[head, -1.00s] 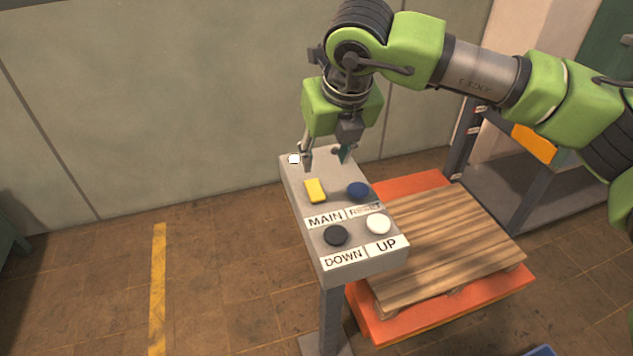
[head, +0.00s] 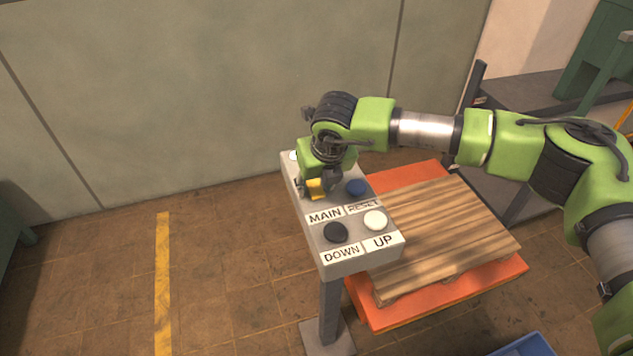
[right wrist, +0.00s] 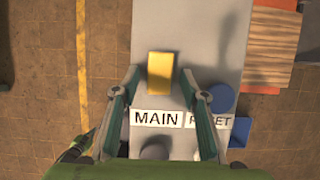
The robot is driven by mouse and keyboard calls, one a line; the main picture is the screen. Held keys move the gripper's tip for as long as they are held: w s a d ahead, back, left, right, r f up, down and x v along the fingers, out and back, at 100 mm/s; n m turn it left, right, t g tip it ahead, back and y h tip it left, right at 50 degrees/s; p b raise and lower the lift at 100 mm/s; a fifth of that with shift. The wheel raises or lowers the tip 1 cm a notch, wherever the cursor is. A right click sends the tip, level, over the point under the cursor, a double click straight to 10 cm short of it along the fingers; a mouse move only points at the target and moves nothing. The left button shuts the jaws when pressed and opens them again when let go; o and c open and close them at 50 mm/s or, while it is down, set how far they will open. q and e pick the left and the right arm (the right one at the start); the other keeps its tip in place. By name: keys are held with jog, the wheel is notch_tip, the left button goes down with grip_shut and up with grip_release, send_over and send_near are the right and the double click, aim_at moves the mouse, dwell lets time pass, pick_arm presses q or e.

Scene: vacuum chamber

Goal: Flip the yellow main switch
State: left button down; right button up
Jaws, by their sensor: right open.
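The yellow main switch (head: 316,189) is on the grey control box, above the MAIN label (head: 325,217). It also shows in the right wrist view (right wrist: 160,73), between and just beyond the two fingertips. My right gripper (head: 318,190) is open and comes down over the switch, one finger on each side of it. In the right wrist view the fingers of the right gripper (right wrist: 160,78) are spread wider than the switch, with a gap on both sides. My left gripper is in neither view.
The control box (head: 350,255) also carries a blue RESET button (head: 356,187), a black DOWN button (head: 335,232) and a white UP button (head: 375,220). A wooden pallet (head: 445,240) on an orange platform (head: 440,306) stands to the right. A blue bin (head: 525,346) shows at the bottom edge.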

jog(key=shift+c, duration=0.3)
jog(key=c, duration=1)
jog(key=shift+c, duration=0.2)
jog(key=shift+w, duration=0.1)
jog(key=shift+w+a+r+g+h+b, duration=0.1)
jog(key=shift+w+g+h+b, duration=0.15)
jog(key=shift+g, duration=0.65)
jog(key=shift+w+r+g+h, duration=0.15)
jog(key=shift+g+h, duration=0.1)
jog(key=shift+g, duration=0.3)
jog(key=shift+w+f+g+h, duration=0.1)
jog(key=shift+g+h, duration=0.1)
jog(key=shift+g, duration=0.35)
jog(key=shift+r, duration=0.1)
jog(key=o, duration=1.1)
